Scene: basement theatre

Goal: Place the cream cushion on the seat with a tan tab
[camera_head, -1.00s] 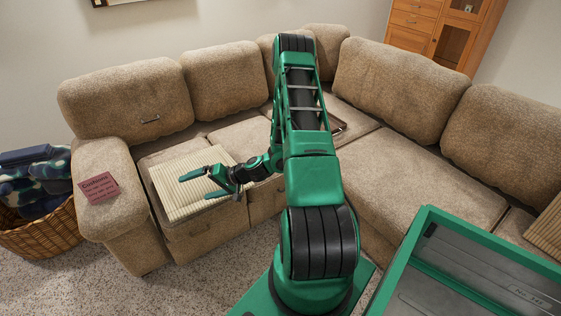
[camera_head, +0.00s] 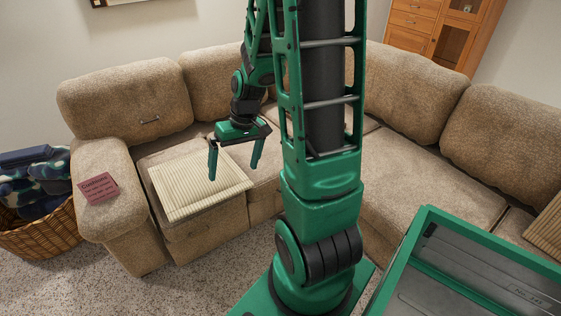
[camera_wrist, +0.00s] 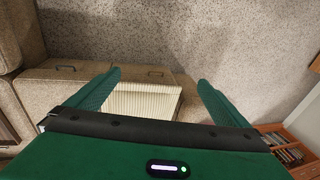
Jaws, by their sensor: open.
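The cream cushion (camera_head: 194,190), square and ribbed, lies flat on the left end seat of the beige sectional sofa, reaching its front edge. It also shows between my fingers in the wrist view (camera_wrist: 143,100). My gripper (camera_head: 234,174) is open and empty, with its fingers pointing down above the cushion's right side. The fingers show at both sides in the wrist view (camera_wrist: 159,78). The seat under the cushion is mostly covered. I cannot make out a tan tab clearly; small pulls or tabs on the seat fronts are hard to tell. My arm hides the middle seats.
A pink note (camera_head: 98,188) lies on the left armrest (camera_head: 112,215). A wicker basket (camera_head: 40,236) with blankets stands left of the sofa. A green-rimmed tray (camera_head: 400,262) is at the lower right. A striped cushion (camera_head: 546,232) shows at the right edge. Carpet is clear in front.

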